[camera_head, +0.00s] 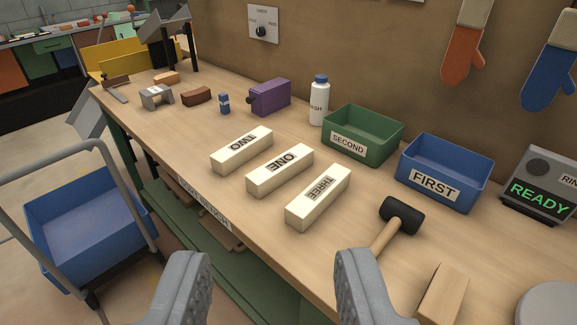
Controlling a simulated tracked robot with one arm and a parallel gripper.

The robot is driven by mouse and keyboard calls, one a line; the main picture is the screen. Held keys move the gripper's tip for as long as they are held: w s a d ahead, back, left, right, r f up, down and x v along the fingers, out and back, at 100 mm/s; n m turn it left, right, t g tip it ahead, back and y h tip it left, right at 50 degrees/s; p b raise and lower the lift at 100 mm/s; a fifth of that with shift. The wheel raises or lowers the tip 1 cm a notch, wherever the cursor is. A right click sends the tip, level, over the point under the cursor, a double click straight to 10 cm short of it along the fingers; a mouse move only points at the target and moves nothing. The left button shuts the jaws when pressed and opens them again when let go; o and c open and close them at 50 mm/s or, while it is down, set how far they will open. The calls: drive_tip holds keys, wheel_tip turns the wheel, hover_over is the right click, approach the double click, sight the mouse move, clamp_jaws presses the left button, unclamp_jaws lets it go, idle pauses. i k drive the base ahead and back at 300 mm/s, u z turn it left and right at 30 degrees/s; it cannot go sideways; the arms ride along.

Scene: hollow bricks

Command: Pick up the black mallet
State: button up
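The black mallet (402,216) lies on the wooden workbench at the right of the middle. Its black head is toward the back, and its light wooden handle runs toward the front, where my right finger partly hides it. My gripper (272,285) shows at the bottom of the picture with its two grey fingers wide apart. Nothing is between the fingers but the view of the bench edge and shelf below. The mallet head is beyond and to the right of the fingers.
A blue FIRST bin (445,172) and green SECOND bin (363,134) stand behind. A wooden block (443,295) lies at front right. A cart (85,215) stands left.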

sight(399, 214)
drive_tip(key=u, duration=0.2)
drive_tip(key=k, duration=1.3)
drive_tip(key=u, duration=0.4)
drive_tip(key=i, duration=1.7)
drive_tip(key=z, duration=0.6)
